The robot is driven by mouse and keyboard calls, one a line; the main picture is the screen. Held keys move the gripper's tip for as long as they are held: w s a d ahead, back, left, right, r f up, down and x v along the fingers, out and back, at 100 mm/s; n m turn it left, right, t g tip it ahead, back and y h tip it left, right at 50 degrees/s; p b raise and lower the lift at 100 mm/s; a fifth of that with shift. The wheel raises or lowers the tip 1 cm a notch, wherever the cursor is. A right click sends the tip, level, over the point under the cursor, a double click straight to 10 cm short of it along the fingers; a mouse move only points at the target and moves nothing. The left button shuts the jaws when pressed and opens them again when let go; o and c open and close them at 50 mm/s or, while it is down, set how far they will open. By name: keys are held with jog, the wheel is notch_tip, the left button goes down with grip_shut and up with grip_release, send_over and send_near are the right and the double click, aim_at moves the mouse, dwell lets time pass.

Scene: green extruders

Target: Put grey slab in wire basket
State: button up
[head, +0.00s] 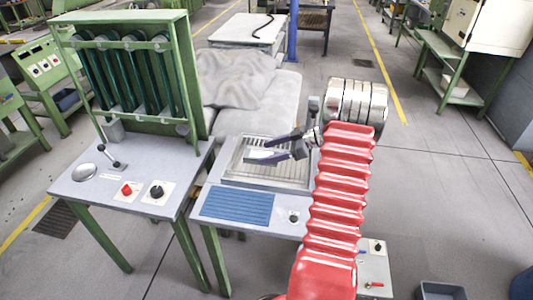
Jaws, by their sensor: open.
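My gripper (268,149) is over the table on the right, with its two dark fingers pointing left and spread apart. A small pale grey flat piece (257,155), which looks like the grey slab, shows at the fingertips. I cannot tell whether the fingers touch it or how high it is. Below is a shallow, rectangular metal tray (240,178) with a ribbed or wire floor. It may be the wire basket, but this is not certain. My red, ribbed arm hides the table's right side.
A blue ribbed mat (237,204) and a small dark knob (293,216) are at the table's front. On the left, a green frame (133,78) stands on a table with a red button (127,188). A grey bin (442,290) is on the floor at lower right.

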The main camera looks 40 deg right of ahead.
jog(key=v, duration=1)
jog(key=shift+s+d+r, duration=0.1)
jog(key=shift+s, duration=0.1)
dwell(0.5)
